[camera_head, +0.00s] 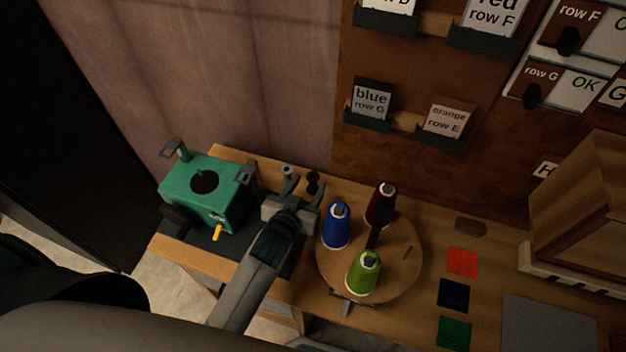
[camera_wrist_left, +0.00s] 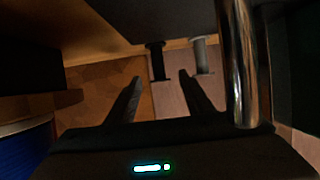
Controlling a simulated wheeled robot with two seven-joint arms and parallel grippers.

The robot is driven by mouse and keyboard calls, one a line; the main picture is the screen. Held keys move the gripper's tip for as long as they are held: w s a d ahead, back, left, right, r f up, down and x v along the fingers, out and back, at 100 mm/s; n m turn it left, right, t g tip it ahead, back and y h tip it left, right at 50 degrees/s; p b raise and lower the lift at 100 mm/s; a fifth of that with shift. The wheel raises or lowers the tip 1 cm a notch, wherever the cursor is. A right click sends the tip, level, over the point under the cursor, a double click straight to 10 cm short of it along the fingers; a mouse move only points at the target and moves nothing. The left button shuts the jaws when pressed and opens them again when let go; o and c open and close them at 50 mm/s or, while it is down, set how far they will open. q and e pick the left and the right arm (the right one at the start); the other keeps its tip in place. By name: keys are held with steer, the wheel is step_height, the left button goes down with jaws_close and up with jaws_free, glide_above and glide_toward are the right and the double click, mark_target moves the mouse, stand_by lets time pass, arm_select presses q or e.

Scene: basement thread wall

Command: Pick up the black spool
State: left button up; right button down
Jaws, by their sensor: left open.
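The black spool (camera_head: 313,182) is small and upright, toward the back of the wooden bench, just right of a similar grey spool (camera_head: 288,174). In the wrist view the left gripper (camera_wrist_left: 160,80) is open and empty. My right gripper is not in view.
A green machine (camera_head: 225,195) with a yellow handle stands left of my arm. A round wooden turntable (camera_head: 397,270) at right carries blue (camera_head: 337,226), green (camera_head: 363,273) and dark red (camera_head: 381,205) thread cones. A wooden cabinet stands far right. The wall holds label racks.

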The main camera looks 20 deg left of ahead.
mark_target(313, 183)
arm_select(q)
steer(key=shift+x, duration=1.35)
steer(key=c, duration=1.1)
